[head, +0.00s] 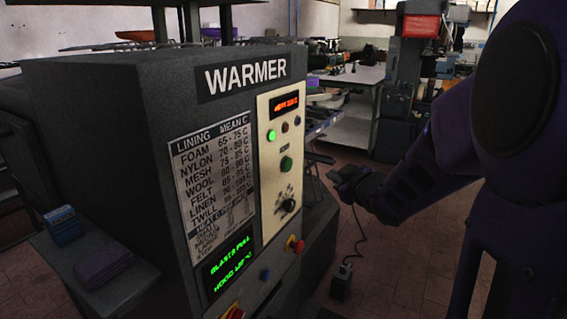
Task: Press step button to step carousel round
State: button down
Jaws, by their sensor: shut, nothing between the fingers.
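The grey warmer (120,110) fills the left and middle, its control panel facing right. A green push button (286,164) sits mid-panel under a small label. A black knob (288,205) is below it, and a lit green lamp (271,135) above it. The labels are too small to tell which is the step button. My gripper (331,176) is shut and empty, to the right of the panel, apart from the buttons. The carousel cannot be made out.
A corded box (341,283) stands on the floor. A blue box (62,225) is on the left shelf. Open floor lies right of the warmer.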

aim_at(288, 165)
jog(key=shift+f, duration=0.1)
dwell(0.3)
jog(key=w+a+b, duration=0.4)
jog(key=w+a, duration=0.1)
jog(key=a, duration=0.2)
jog(key=shift+b, duration=0.35)
jog(key=shift+w+a, duration=0.1)
jog(key=shift+a, duration=0.1)
dwell(1.8)
jog(key=shift+w+a+b, duration=0.2)
jog(key=shift+a+b, duration=0.05)
jog(key=shift+b, duration=0.05)
